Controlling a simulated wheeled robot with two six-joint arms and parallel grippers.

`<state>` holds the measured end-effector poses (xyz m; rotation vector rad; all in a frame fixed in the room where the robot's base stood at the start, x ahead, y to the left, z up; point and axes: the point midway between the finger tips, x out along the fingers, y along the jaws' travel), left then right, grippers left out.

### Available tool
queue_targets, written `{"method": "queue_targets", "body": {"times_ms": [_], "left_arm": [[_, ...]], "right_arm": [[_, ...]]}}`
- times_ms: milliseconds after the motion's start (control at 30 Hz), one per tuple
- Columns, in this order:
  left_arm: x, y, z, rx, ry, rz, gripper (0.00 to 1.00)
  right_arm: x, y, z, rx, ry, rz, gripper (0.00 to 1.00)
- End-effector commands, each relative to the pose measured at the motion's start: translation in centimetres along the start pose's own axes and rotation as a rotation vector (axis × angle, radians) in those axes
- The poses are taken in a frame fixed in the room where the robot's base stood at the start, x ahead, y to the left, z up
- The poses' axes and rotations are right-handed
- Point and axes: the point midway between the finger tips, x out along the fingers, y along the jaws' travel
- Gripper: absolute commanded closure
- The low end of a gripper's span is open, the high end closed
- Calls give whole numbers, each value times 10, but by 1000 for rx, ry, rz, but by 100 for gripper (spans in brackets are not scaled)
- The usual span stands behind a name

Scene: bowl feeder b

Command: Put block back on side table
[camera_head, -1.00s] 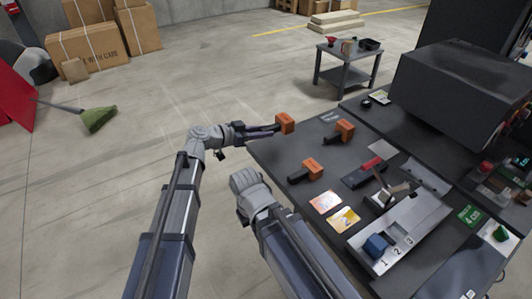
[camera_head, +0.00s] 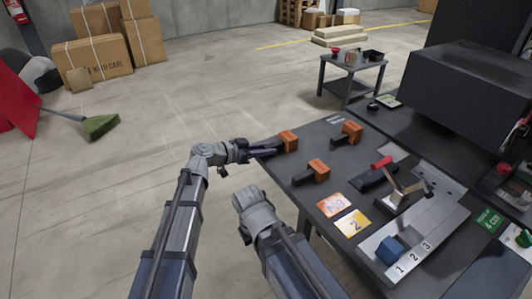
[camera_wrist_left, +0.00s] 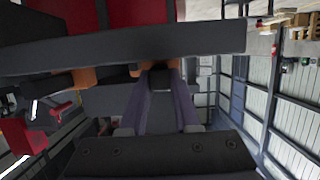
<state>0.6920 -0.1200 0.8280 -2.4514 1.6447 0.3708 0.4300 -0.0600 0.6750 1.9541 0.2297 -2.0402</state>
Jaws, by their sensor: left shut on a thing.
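My left gripper (camera_head: 268,151) is shut on the dark handle of an orange block (camera_head: 288,141), at the left corner of the dark worktable (camera_head: 330,205). I cannot tell whether the block touches the tabletop. In the left wrist view the gripper's two fingers (camera_wrist_left: 160,105) close around a dark piece below a wide dark slab. Two similar orange blocks with dark handles lie on the worktable, one behind (camera_head: 352,130) and one nearer (camera_head: 318,168). A blue block (camera_head: 388,250) sits in a numbered grey fixture (camera_head: 440,225). A grey side table (camera_head: 352,66) stands at the back. My right gripper is out of sight.
The side table holds several small items. Bare floor lies left of the worktable, with a green broom (camera_head: 100,126).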

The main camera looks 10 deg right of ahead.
Motion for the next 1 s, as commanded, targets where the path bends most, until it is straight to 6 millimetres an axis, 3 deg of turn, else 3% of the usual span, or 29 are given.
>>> {"method": "queue_targets", "body": {"times_ms": [233,267,500,833,1000], "left_arm": [[1,0,2,-1,2,0,100],[1,0,2,0,0,0,68],[0,0,1,0,0,0,41],[-1,0,-4,0,0,0,40],[-29,1,-3,-2,0,-3,40]], "right_arm": [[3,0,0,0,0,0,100],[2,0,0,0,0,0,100],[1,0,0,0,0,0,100],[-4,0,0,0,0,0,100],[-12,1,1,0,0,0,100]]}}
